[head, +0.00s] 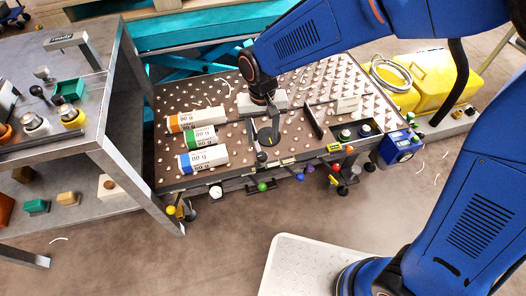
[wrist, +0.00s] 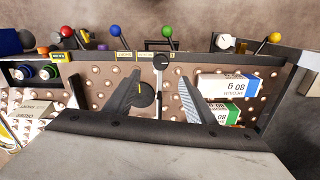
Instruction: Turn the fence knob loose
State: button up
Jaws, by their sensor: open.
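A dark round disc-like knob (wrist: 145,96) with a short yellow mark shows in the wrist view, between my gripper's fingers and nearer the left one. A smaller black round knob (wrist: 161,61) sits beyond it at the front rail, at the end of a pale narrow bar. I cannot tell for sure which is the fence knob. My gripper (wrist: 158,94) is open, its two fingers spread, with nothing clamped between them. In the head view my gripper (head: 268,132) points down over the table's middle and partly hides the disc.
Reams with blue (head: 203,159), green (head: 200,137) and orange (head: 195,120) ends lie on the studded table (head: 240,174), left of my gripper. A dark upright plate (head: 313,121) stands to its right. Coloured ball-topped levers, including a green one (wrist: 167,31), line the front edge.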

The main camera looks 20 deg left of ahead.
aim_at(262, 155)
notch_tip(262, 155, down, 11)
jog(key=shift+r, duration=0.1)
dwell(0.3)
jog(key=shift+c, duration=0.6)
jog(key=c, duration=1)
